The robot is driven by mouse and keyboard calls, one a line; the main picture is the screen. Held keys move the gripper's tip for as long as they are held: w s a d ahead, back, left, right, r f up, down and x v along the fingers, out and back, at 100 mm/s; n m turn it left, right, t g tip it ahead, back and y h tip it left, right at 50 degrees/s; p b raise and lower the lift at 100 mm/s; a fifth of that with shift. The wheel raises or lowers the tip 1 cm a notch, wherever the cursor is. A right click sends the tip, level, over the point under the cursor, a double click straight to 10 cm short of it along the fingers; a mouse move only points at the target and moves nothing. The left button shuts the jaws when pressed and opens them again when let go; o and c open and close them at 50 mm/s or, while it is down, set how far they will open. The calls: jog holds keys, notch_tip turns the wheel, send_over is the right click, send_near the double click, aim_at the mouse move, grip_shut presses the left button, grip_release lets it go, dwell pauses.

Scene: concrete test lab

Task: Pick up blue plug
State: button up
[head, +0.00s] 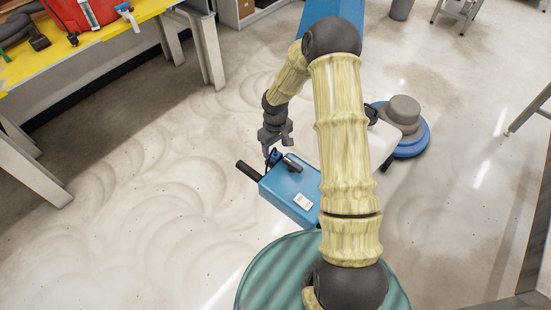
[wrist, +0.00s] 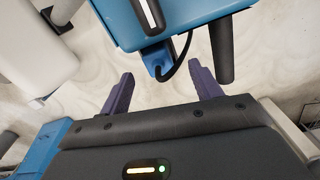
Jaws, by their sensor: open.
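The blue plug (wrist: 157,61) hangs at the edge of the blue box-shaped housing in the wrist view, with a black cable curving from it. In the head view the plug (head: 276,157) is small and partly hidden just below my gripper (head: 272,149). In the wrist view my gripper (wrist: 163,88) is open, its two purple fingers apart. The plug lies beyond the fingertips, roughly centred between them, and nothing is held. The blue housing (head: 284,184) bears a white label and a black grip sticking out at the left.
A round blue and grey machine base (head: 410,143) stands on the floor at the right, partly behind my arm. A yellow workbench (head: 75,48) with a red case (head: 85,14) is at the upper left. The concrete floor at the left is clear.

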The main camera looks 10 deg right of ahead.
aim_at(275, 154)
jog(key=shift+w+f+p, duration=0.2)
jog(key=shift+f+p, duration=0.5)
jog(key=shift+f, duration=1.85)
jog(key=c, duration=1.2)
